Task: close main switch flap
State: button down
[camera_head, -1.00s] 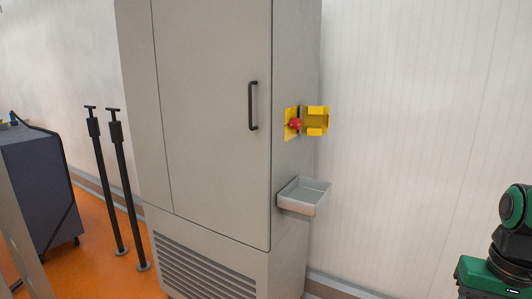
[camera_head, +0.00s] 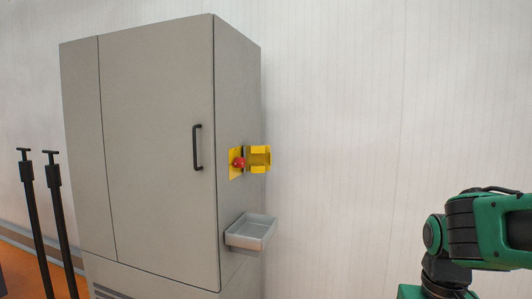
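The main switch is on the right side wall of a tall grey cabinet (camera_head: 155,150). It has a yellow plate (camera_head: 234,170) with a red knob (camera_head: 239,162) on it. The yellow flap (camera_head: 260,159) stands open, swung out to the right of the red knob. My green and black arm shows at the right edge, well apart from the switch. My gripper is outside the picture.
A small grey tray (camera_head: 251,232) juts out from the cabinet side below the switch. A black handle (camera_head: 197,147) is on the cabinet door. Two black posts (camera_head: 62,215) stand at the left. The space between the cabinet and my arm looks clear before the white wall (camera_head: 345,110).

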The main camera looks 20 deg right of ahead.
aim_at(258, 158)
jog(key=k, duration=1.1)
jog(key=z, duration=0.45)
jog(key=i, duration=1.95)
jog(key=u, duration=0.4)
